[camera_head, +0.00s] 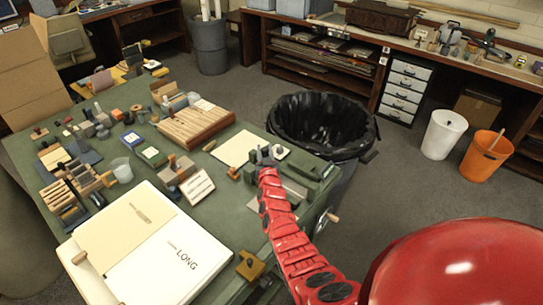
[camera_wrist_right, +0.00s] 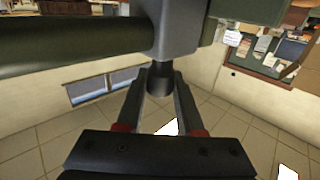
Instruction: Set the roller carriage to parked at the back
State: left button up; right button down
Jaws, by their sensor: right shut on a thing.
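The roller carriage (camera_head: 265,155) is part of a green and grey device at the right end of the green table, beside the black bin. In the right wrist view its grey block (camera_wrist_right: 182,32) sits by a long dark green bar (camera_wrist_right: 75,40), with a short dark knob (camera_wrist_right: 160,80) hanging below. My right gripper (camera_head: 266,174) is at the device, at the end of the red arm. In the right wrist view its fingers (camera_wrist_right: 160,86) are closed around the knob. The arm hides part of the device in the head view. My left gripper is not in view.
The green table (camera_head: 215,262) holds a large open book (camera_head: 172,265), wooden blocks, a clear cup (camera_head: 121,170) and a pale sheet (camera_head: 238,149) close left of the device. A black-lined bin (camera_head: 320,122) stands just behind. Free floor lies to the right.

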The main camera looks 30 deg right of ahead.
jog(key=shift+w+a+r, duration=0.1)
jog(key=c, duration=0.9)
grip_release()
jog(key=o, duration=0.4)
jog(key=shift+w, duration=0.15)
jog(key=shift+c, duration=0.2)
jog(key=shift+s+a+p, duration=0.15)
jog(key=shift+s+p, duration=0.3)
jog(key=shift+s, duration=0.05)
jog(key=p+v, duration=0.2)
jog(key=v, duration=0.3)
jog(key=shift+s+p, duration=0.3)
jog(key=shift+p, duration=0.05)
jog(key=v, duration=1.1)
jog(key=shift+b, duration=0.3)
